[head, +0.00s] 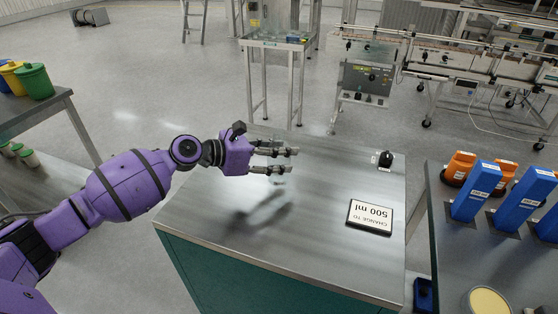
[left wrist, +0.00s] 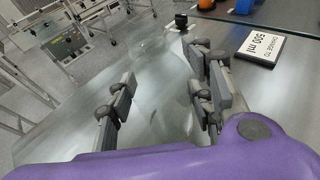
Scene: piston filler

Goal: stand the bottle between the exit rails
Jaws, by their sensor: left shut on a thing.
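My left gripper (head: 282,160) reaches in from the left above the steel-topped table (head: 330,250). It is shut on a clear, see-through bottle (head: 277,179), which shows only faintly between and below the fingers. In the left wrist view the fingers (left wrist: 163,75) stand apart around the pale bottle (left wrist: 160,100); its outline is hard to make out. I cannot tell whether its base touches the table. A conveyor with rails (head: 455,63) stands at the back right; I cannot tell which rails are the exit rails. My right gripper is not in view.
A "CHANGE TO 500 ml" sign (head: 370,217) and a small black knob (head: 386,159) are on the table's right. Blue holders (head: 474,191) and orange containers (head: 459,167) stand on the right bench. Colored bins (head: 35,81) stand at left. Open floor lies behind the table.

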